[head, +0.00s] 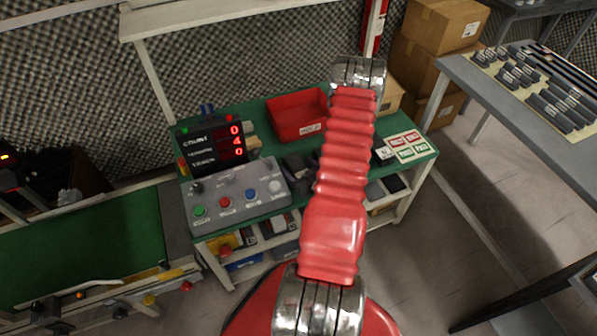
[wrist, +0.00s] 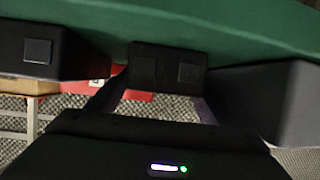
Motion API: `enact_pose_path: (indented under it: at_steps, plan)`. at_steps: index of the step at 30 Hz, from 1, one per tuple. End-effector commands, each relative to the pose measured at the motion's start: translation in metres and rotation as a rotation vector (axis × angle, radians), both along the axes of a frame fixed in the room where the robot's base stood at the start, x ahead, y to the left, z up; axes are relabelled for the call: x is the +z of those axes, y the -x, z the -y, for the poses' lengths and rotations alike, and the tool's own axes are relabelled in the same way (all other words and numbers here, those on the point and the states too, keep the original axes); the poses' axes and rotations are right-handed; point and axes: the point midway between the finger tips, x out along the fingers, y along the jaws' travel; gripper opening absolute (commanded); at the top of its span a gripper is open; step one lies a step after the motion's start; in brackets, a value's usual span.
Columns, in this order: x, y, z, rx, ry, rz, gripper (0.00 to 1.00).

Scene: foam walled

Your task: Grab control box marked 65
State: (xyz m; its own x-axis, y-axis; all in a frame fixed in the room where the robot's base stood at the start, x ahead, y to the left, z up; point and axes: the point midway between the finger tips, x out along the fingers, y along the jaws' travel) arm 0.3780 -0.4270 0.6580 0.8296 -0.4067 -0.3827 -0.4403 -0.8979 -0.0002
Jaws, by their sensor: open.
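No mark 65 can be read in either view. In the wrist view a small dark box (wrist: 167,68) with two square patches lies against the green surface, between the fingers. My gripper (wrist: 157,74) is open, with one black finger at the left and one at the right, apart from each other. I cannot tell whether either finger touches the dark box. In the head view my red arm hides the gripper and part of the bench. Dark boxes (head: 297,166) lie on the green bench top (head: 262,150) just left of my arm.
A grey button panel (head: 238,197) and a red-digit display (head: 212,144) stand on the bench's left. A red bin (head: 297,115) is at the back. Printed cards (head: 403,145) lie at the right. Cardboard boxes (head: 440,25) and a grey table (head: 500,90) stand further right.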

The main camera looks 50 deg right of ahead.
Motion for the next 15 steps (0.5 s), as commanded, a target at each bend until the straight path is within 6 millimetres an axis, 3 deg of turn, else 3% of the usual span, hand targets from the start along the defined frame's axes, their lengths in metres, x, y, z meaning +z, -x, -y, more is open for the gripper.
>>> enact_pose_path:
  at_steps: [10, 15]
  plan:
    - [0.0001, 0.0002, -0.0002, 0.000, 0.000, 0.000, 0.73]
    - [0.0001, 0.0002, -0.0002, 0.000, 0.000, 0.000, 0.61]
